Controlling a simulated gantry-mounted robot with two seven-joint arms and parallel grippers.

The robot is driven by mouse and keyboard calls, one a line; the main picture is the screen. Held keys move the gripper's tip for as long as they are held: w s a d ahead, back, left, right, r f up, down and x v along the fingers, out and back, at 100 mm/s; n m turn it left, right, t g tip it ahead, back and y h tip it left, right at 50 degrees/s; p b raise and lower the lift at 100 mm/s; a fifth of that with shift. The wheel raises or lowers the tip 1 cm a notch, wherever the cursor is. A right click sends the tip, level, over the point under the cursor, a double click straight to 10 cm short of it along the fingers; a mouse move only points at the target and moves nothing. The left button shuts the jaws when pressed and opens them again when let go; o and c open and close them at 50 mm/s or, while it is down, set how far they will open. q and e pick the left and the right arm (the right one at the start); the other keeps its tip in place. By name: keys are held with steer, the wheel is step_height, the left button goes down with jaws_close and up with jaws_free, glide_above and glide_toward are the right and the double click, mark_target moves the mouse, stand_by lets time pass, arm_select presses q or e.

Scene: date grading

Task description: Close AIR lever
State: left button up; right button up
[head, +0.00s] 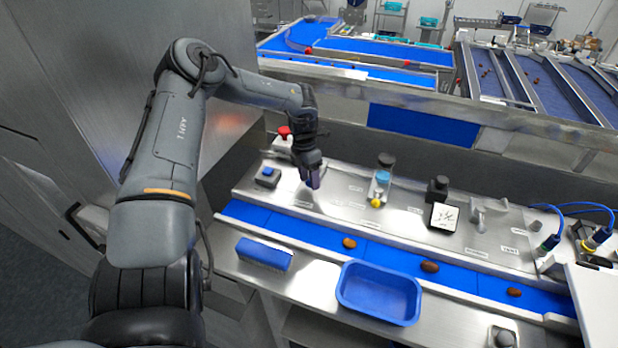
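My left gripper (313,179) points down over the left part of the steel panel (335,200), its fingertips just above or at the surface. The fingers look close together, but the gap between them is too small to judge. No label reading AIR is legible. A grey lever-like fitting (478,214) stands at the panel's right. I cannot tell which of these is the AIR lever, or its position. My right gripper is not in view.
A blue-topped button box (267,176) is left of the gripper. A clear cylinder with a yellow ball (376,202) and a dial gauge (444,217) stand to its right. Several dates lie on the blue belt (320,235). A blue tray (347,302) and blue block (264,254) are in front.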

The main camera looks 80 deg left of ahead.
arm_select(q)
steer(key=shift+r, duration=0.1)
step_height(320, 180, up, 10)
steer(key=a+b, duration=0.2)
steer(key=shift+s+r, duration=0.2)
steer(key=shift+s, duration=0.2)
steer(key=shift+d, duration=0.1)
stand_by(0.9)
